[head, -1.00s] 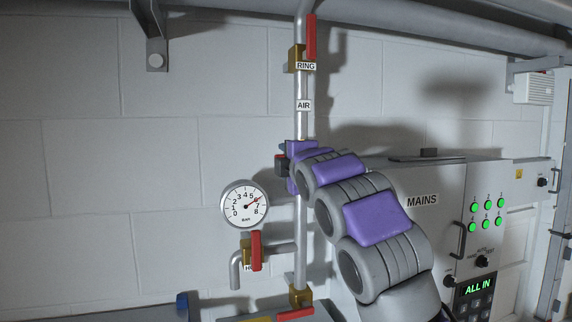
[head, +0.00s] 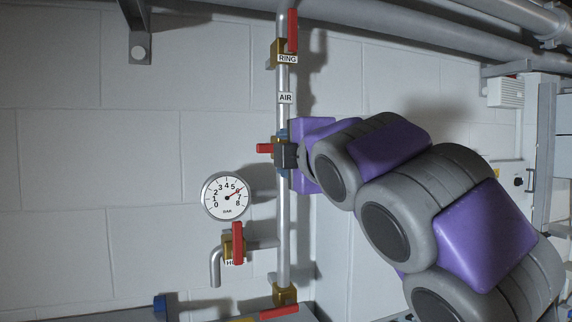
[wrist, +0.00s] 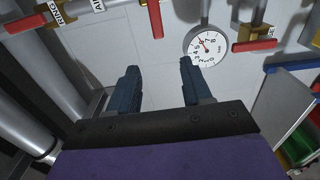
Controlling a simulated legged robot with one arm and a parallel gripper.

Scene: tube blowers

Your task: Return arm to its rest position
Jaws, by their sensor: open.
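My arm, grey with purple pads, fills the right half of the head view. My gripper (wrist: 160,82) is open and empty in the wrist view, its two dark blue fingers apart with bare wall between them. In the head view the wrist end is in front of or beside the vertical air pipe (head: 283,225); the fingers are mostly hidden there. A valve with a red handle (head: 265,148) pointing left sits by the wrist. A red handle also hangs in the wrist view (wrist: 155,18), beyond the fingertips and apart from them.
A round pressure gauge (head: 227,197) is left of the pipe. A red-handled valve (head: 237,243) is below it, the RING valve (head: 292,32) above. Large pipes (head: 450,30) run along the top right. A grey cabinet (head: 512,180) is partly hidden behind my arm. The wall at left is clear.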

